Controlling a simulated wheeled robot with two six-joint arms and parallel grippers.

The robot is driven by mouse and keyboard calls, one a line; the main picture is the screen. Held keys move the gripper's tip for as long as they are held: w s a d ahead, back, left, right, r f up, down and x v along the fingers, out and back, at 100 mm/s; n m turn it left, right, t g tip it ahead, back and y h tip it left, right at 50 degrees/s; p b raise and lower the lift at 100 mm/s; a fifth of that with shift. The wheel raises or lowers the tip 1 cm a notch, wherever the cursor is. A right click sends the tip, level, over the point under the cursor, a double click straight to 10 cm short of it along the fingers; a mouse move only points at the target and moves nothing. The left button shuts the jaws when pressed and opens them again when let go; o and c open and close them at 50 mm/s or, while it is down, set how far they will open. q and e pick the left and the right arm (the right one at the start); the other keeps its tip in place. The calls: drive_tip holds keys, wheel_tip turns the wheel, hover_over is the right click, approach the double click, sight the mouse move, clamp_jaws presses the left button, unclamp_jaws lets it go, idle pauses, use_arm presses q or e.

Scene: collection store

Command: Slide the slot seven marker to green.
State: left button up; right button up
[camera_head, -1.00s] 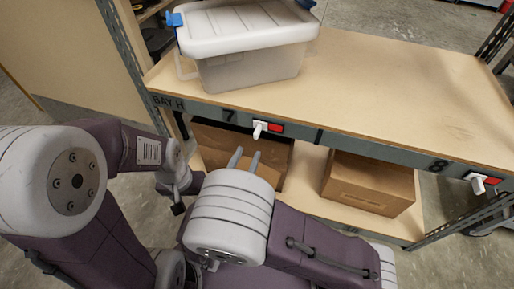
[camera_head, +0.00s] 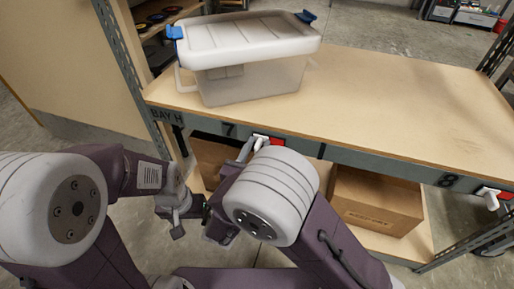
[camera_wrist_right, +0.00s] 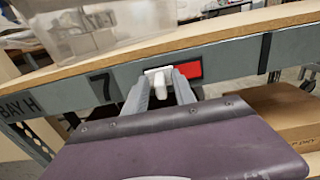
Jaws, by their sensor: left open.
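The slot seven marker (camera_wrist_right: 159,84) is a white tab on the grey shelf edge, just right of the number 7. It sits at the left end of its window, with a red field (camera_wrist_right: 188,70) showing to its right. My right gripper (camera_wrist_right: 161,88) has one finger on each side of the tab, and narrow gaps appear to remain. In the head view the right gripper (camera_head: 252,150) is at the marker, and its fingers and wrist partly hide it. No green shows. My left gripper (camera_head: 178,208) is open and empty, below the BAY H label.
A lidded clear bin (camera_head: 250,78) stands on the wooden shelf (camera_head: 390,110) above slot seven. The slot eight marker (camera_head: 489,199) is at the far right, also beside red. Cardboard boxes (camera_head: 372,203) sit on the lower shelf. A metal post (camera_head: 122,75) stands at left.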

clamp_jaws()
drive_tip(key=shift+f, duration=0.1)
idle(1.1)
